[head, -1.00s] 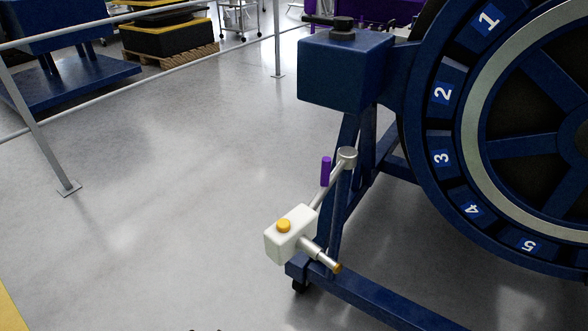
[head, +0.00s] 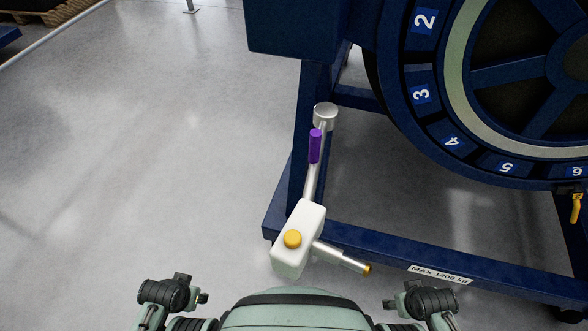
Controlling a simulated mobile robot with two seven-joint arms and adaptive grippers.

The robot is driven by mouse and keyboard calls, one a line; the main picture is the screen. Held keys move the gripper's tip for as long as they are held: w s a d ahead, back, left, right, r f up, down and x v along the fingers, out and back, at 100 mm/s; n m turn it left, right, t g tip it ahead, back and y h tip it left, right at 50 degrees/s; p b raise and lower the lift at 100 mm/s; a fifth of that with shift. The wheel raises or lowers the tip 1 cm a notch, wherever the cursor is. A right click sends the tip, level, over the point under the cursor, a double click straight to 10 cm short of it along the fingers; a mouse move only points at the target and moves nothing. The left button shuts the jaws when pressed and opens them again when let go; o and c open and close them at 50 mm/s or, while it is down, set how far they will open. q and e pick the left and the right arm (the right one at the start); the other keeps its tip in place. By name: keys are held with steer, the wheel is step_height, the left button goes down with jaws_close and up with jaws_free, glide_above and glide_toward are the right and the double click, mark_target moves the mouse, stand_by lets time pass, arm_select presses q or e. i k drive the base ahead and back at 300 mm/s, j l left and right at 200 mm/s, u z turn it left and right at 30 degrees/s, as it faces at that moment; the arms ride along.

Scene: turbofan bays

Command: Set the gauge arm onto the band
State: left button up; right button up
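The gauge arm (head: 314,186) stands at the blue stand's lower left in the head view. It has a silver rod with a round silver head at the top, a purple grip, a white box with a yellow button, and a silver side stub with an orange tip. The band (head: 456,70) is probably the pale ring around the dark fan face, and the gauge arm is apart from it. My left gripper (head: 185,292) and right gripper (head: 413,297) appear as dark shapes at the bottom edge, apart from the gauge arm. Their fingers are unclear.
The blue stand's base beam (head: 400,262) runs across in front, with a "MAX 1200 kg" label (head: 440,275). A blue box (head: 295,28) overhangs the gauge arm. A yellow handle (head: 576,208) hangs at the right. Grey floor on the left is clear.

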mark_target(307, 218)
steer(key=k+j+u, duration=0.2)
steer(key=k, duration=0.2)
steer(key=k+u, duration=0.15)
steer(key=k, duration=0.2)
steer(key=k+j+u, duration=0.2)
steer(key=k+j, duration=0.05)
steer(key=k, duration=0.15)
